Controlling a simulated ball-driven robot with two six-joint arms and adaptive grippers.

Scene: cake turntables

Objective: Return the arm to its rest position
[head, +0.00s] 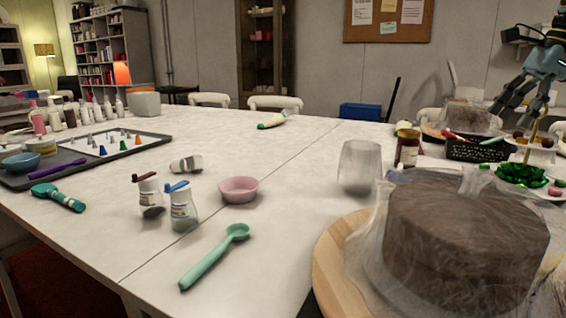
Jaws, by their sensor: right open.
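My right gripper (513,97) is at the upper right of the head view, with its dark fingers spread open and nothing visible between them. It appears above and near a smaller wrapped cake (466,119) and a black basket (478,150) at the far right of the table; I cannot tell the exact gap. My left gripper is not in view. A large brown cake (465,235) under clear wrap stands on a round wooden turntable (335,262) at the front right.
A dark tray (25,180) holds piping tips at left. The table's middle back is mostly clear.

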